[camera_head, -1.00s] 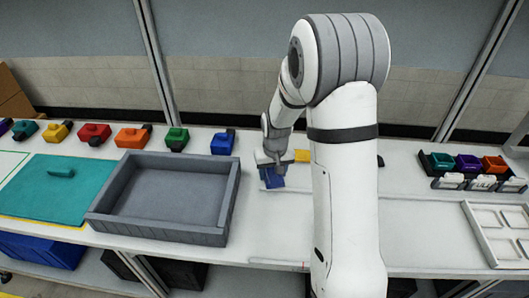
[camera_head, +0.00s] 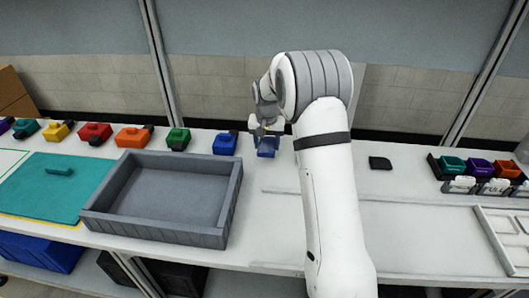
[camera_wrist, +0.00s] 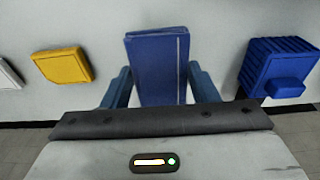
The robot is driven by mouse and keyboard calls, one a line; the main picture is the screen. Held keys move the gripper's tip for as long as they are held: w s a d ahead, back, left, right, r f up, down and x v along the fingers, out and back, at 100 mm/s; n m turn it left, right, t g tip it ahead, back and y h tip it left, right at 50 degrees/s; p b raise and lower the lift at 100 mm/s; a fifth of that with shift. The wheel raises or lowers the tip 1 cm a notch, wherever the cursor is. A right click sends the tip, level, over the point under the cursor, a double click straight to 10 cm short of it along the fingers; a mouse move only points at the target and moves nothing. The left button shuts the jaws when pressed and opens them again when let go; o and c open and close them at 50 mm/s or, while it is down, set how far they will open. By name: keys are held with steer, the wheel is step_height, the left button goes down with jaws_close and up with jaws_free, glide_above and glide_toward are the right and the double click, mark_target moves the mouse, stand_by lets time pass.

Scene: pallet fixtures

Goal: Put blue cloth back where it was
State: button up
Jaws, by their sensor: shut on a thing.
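The blue cloth (camera_head: 267,149) is a folded flat block at the back of the bench, to the right of the blue box in the head view. My gripper (camera_head: 266,136) is shut on it from above. In the wrist view the cloth (camera_wrist: 158,65) fills the space between the two fingers of my gripper (camera_wrist: 160,85). I cannot tell whether its underside touches the bench. A yellow folded cloth (camera_wrist: 63,65) lies left of it in the wrist view; in the head view my arm hides it.
A blue box (camera_head: 225,143) stands close beside the held cloth and also shows in the wrist view (camera_wrist: 278,68). A grey tray (camera_head: 232,192) lies front left. A black pad (camera_head: 380,163) and a rack of small bins (camera_head: 434,168) are right. The bench between tray and arm is clear.

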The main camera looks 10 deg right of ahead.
mark_target(267, 146)
steer(key=shift+f, duration=1.95)
steer(key=shift+f, duration=0.15)
steer(key=o, duration=0.9)
steer(key=shift+o, duration=0.2)
